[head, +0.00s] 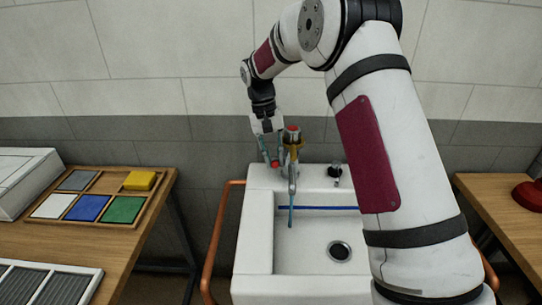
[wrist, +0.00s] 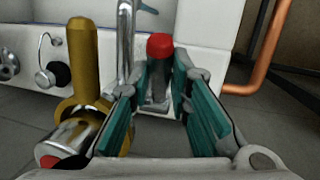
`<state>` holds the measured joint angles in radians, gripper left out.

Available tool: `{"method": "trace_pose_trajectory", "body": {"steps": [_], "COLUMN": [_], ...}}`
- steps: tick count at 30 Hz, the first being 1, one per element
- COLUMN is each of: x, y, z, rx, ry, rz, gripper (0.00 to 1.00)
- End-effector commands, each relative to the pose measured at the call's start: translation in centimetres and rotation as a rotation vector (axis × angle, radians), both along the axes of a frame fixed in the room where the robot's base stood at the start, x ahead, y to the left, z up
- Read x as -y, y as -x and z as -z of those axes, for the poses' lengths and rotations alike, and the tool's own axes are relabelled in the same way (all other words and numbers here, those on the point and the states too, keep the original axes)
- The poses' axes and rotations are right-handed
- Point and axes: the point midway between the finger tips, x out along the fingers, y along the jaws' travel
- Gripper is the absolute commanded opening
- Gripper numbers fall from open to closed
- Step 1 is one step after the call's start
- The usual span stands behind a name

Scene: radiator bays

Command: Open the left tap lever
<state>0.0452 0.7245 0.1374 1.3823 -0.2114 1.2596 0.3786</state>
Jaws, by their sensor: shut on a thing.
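The left tap lever (wrist: 157,85) is a chrome stem with a red end, between my gripper's teal fingers in the wrist view. In the head view its red end (head: 275,163) shows low beside the fingers. My gripper (head: 269,150) is shut on this lever; the wrist view shows the fingers (wrist: 160,90) on either side of it. Just right of it in the head view stands a brass tap part (head: 293,139) with a red top. The wrist view shows a brass handle and collar (wrist: 82,55) at left.
The white basin (head: 254,235) has a dark drain (head: 339,250) and a copper rail (head: 217,240) at its left. A thin blue vertical strip (head: 290,217) hangs under the spout; I cannot tell if it is water. A wooden table (head: 140,225) stands left. My arm hides the basin's right.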

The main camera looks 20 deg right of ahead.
Motion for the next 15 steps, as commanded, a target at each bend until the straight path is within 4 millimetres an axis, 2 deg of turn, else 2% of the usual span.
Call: {"method": "trace_pose_trajectory", "body": {"steps": [15], "x": [0.12], "y": [0.25], "z": [-0.44], "rx": [-0.094], "ry": [-0.031], "rz": [0.0], "gripper": [0.0]}}
